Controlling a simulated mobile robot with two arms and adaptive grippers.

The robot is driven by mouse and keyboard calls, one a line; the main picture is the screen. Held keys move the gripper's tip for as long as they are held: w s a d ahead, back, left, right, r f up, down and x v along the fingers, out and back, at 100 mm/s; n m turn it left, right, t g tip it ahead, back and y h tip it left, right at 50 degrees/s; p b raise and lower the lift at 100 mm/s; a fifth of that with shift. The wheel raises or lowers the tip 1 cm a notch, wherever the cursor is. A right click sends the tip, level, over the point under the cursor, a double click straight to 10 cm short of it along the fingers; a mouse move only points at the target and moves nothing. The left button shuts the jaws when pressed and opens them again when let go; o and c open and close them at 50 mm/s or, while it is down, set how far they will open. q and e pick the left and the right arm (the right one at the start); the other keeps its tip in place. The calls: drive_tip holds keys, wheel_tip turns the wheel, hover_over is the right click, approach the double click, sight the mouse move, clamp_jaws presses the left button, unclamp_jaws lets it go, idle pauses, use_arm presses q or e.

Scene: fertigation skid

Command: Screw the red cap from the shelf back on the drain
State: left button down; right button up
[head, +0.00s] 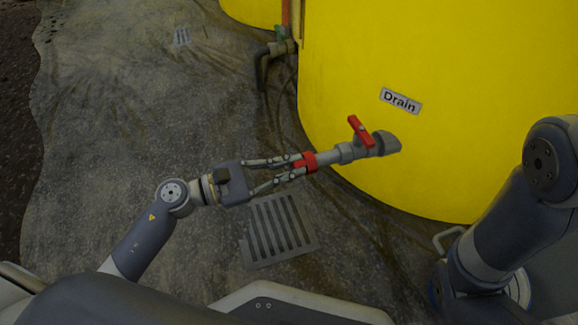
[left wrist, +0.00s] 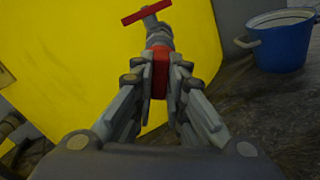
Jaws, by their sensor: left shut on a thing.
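The red cap (head: 309,161) is at the open end of the grey drain pipe (head: 346,153), which comes out of the yellow tank below the "Drain" label (head: 401,101). My left gripper (head: 300,167) is shut on the cap, in line with the pipe. In the left wrist view the cap (left wrist: 160,72) shows between the fingers, against the pipe end; the fingers hide its sides. I cannot tell how far it is threaded on. A red valve handle (head: 361,132) stands on the pipe, and also shows in the left wrist view (left wrist: 147,12). My right gripper is out of view.
The yellow tank (head: 450,60) fills the right and back. A floor grate (head: 280,231) lies below the left gripper. A blue pot (left wrist: 283,42) stands on the floor at the right in the left wrist view. Floor at left is clear.

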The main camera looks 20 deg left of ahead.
use_arm(q)
drive_tip(key=c, duration=1.1)
unclamp_jaws()
drive_tip(key=shift+o, duration=0.2)
drive_tip(key=v, duration=0.8)
